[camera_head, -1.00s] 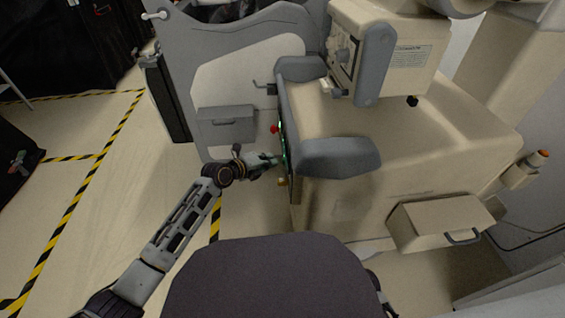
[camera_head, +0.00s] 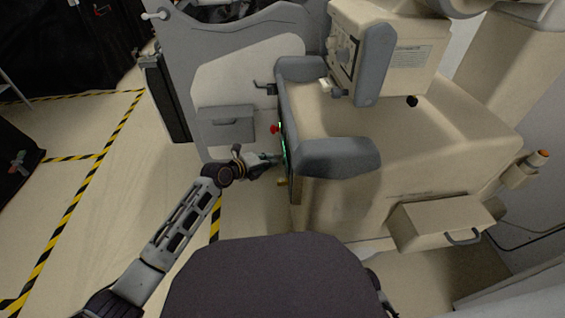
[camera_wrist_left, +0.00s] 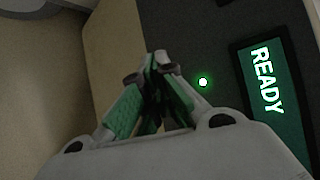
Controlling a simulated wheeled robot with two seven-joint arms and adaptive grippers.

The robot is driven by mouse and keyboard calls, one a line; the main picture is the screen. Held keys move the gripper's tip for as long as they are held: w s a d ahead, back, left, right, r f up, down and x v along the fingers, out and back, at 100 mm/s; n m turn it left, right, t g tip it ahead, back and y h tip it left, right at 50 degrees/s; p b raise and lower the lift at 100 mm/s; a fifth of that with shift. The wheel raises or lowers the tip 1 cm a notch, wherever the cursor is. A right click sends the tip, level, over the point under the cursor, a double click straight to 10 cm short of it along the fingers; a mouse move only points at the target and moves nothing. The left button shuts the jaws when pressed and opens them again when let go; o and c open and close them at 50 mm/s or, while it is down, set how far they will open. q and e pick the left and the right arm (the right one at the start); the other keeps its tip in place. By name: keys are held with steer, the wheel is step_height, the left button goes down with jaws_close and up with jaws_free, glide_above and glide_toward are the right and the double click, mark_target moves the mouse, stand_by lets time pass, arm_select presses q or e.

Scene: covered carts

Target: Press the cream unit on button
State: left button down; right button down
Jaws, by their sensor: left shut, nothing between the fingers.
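The cream unit (camera_head: 430,125) stands at the centre right, with grey padded parts along its near left side. Its dark front panel is edge-on in the head view, with a green glow. In the left wrist view the panel (camera_wrist_left: 215,50) shows a screen (camera_wrist_left: 268,90) reading READY and a small round lit green button or light (camera_wrist_left: 203,82). My left gripper (camera_head: 277,160) is shut and empty close to the panel; in the wrist view its fingertips (camera_wrist_left: 155,62) are left of the green light. Whether they touch the panel I cannot tell. My right gripper is not in view.
A red knob (camera_head: 275,128) sticks out near the panel's top. A grey and cream cart section (camera_head: 250,75) stands behind my left gripper. A cream box with a handle (camera_head: 440,222) juts out at the lower right. Open floor (camera_head: 110,190) with yellow-black tape lies left.

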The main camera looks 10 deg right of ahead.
arm_select(q)
steer(key=shift+d, duration=0.4)
stand_by(0.5)
steer(key=shift+d, duration=0.3)
stand_by(0.6)
steer(key=shift+d, duration=0.2)
stand_by(0.4)
steer(key=shift+a+b, duration=0.1)
steer(key=shift+b, duration=0.2)
steer(key=shift+a+b, duration=0.35)
steer(key=shift+a, duration=0.4)
steer(key=shift+a, duration=0.1)
steer(key=shift+a+b, duration=1.2)
steer(key=shift+a, duration=1.25)
